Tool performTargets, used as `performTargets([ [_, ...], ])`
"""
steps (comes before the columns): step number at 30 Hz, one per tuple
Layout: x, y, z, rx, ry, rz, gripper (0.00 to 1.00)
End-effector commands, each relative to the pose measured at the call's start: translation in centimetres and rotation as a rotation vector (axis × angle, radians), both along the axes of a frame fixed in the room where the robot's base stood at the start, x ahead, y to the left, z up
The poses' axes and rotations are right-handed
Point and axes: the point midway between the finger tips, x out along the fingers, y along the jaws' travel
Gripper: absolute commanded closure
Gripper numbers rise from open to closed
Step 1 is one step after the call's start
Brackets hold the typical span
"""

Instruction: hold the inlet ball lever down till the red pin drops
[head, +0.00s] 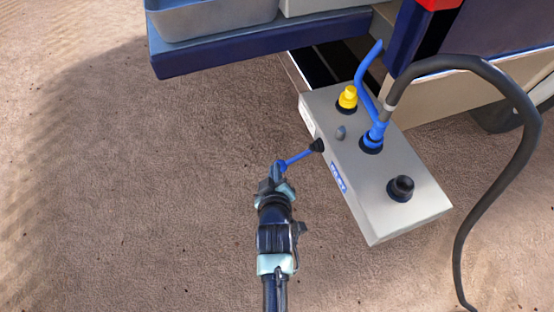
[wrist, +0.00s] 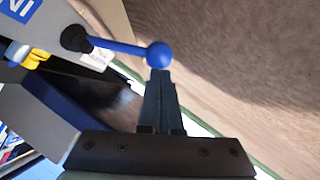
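The inlet ball lever is a blue rod (head: 299,157) that sticks out from a black pivot on the left side of a grey box (head: 400,213). It ends in a blue ball (wrist: 159,55). My gripper (head: 277,174) is at the ball end, and its narrow fingers (wrist: 158,82) look closed together right at the ball, with no clear gap. The ball sits at the fingertips rather than clearly between them. Contact is likely but not certain. I see no red pin on the box; a small grey knob (head: 340,132) stands on its top.
A dark hose (head: 523,120) arches over to the right. A blue-edged vehicle body (head: 210,55) is behind. Open brown ground (head: 130,200) lies left.

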Motion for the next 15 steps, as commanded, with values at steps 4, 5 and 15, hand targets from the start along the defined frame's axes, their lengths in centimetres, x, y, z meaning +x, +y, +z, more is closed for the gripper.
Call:
performTargets([
  [4, 0.0, -0.2, -1.3, 0.003, 0.007, -0.002, 1.00],
  [5, 0.0, -0.2, -1.5, 0.003, 0.007, -0.002, 1.00],
  [15, 0.0, -0.4, -2.2, 0.003, 0.009, -0.002, 1.00],
])
